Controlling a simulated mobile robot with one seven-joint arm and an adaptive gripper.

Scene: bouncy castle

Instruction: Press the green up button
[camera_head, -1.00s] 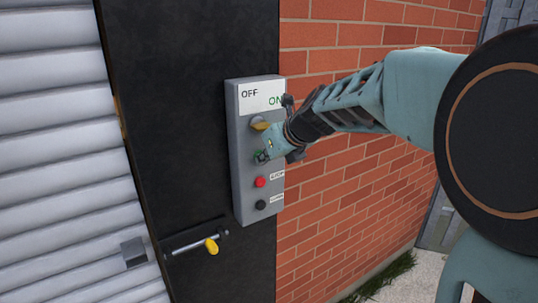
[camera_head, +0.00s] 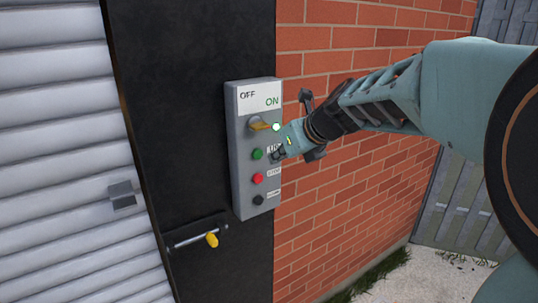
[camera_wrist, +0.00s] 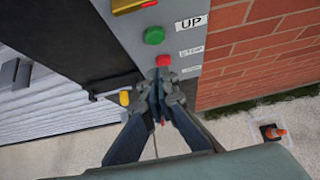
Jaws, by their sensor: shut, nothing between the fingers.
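The grey control box (camera_head: 243,185) is fixed to the black panel beside the brick wall. The green up button (camera_head: 257,154) is uncovered in the head view, just left of my gripper tip, and shows whole in the wrist view (camera_wrist: 154,35). My gripper (camera_head: 278,155) is shut and empty, over the right side of the box near the UP label (camera_wrist: 191,23). In the wrist view the fingertips (camera_wrist: 161,75) lie below the green button, close to the red button (camera_wrist: 163,60). I cannot tell whether the tip touches the box.
A yellow rotary switch (camera_head: 260,125) sits above the green button, beside a lit white-green lamp (camera_head: 276,127). The red button (camera_head: 257,178) and a black button (camera_head: 258,200) sit below. A yellow-handled latch (camera_head: 212,240) is lower left. The brick wall (camera_head: 350,190) stands right.

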